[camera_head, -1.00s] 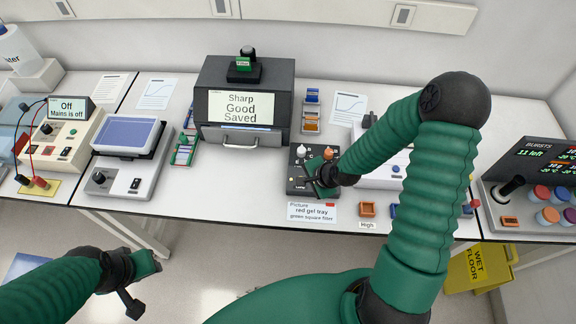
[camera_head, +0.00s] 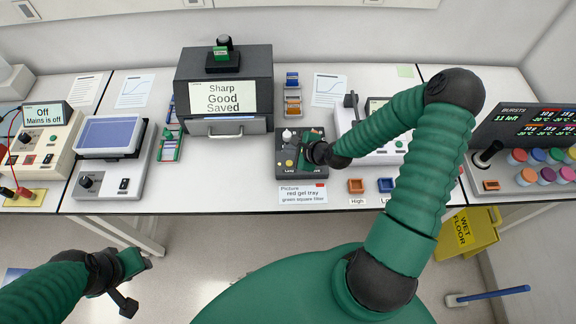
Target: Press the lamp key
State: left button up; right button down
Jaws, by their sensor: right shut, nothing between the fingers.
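The black control box (camera_head: 283,145) stands at the front of the bench, mid-right. It has a white knob (camera_head: 287,134) and a small yellow round key (camera_head: 289,163) just above the "Lamp" label. An "Off" label shows at its lower right. My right gripper (camera_head: 307,150) is shut and empty over the right part of this box, to the right of and apart from the yellow key as seen here. It hides part of the box's top. My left gripper (camera_head: 138,276) hangs low in front of the bench, away from the box; its jaws are unclear.
A dark imager (camera_head: 222,70) behind the box reads "Sharp Good Saved". A picture card (camera_head: 303,193) lies before the box. A blue-screened device (camera_head: 108,135) stands left.

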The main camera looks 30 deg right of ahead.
aim_at(292, 164)
jog(key=f+b, duration=0.1)
jog(key=f, duration=0.1)
jog(key=f+b, duration=0.3)
jog(key=shift+d+f, duration=0.3)
jog(key=shift+d, duration=0.05)
jog(key=shift+d+f, duration=0.25)
jog(key=shift+f, duration=0.1)
jog(key=shift+d+f, duration=0.1)
jog(key=shift+d, duration=0.05)
jog(key=shift+a, duration=0.3)
jog(key=shift+a+r, duration=0.2)
jog(key=shift+a, duration=0.05)
jog(key=shift+d+f, duration=0.1)
jog(key=shift+d, duration=0.3)
jog(key=shift+a, duration=0.3)
jog(key=shift+d, duration=0.2)
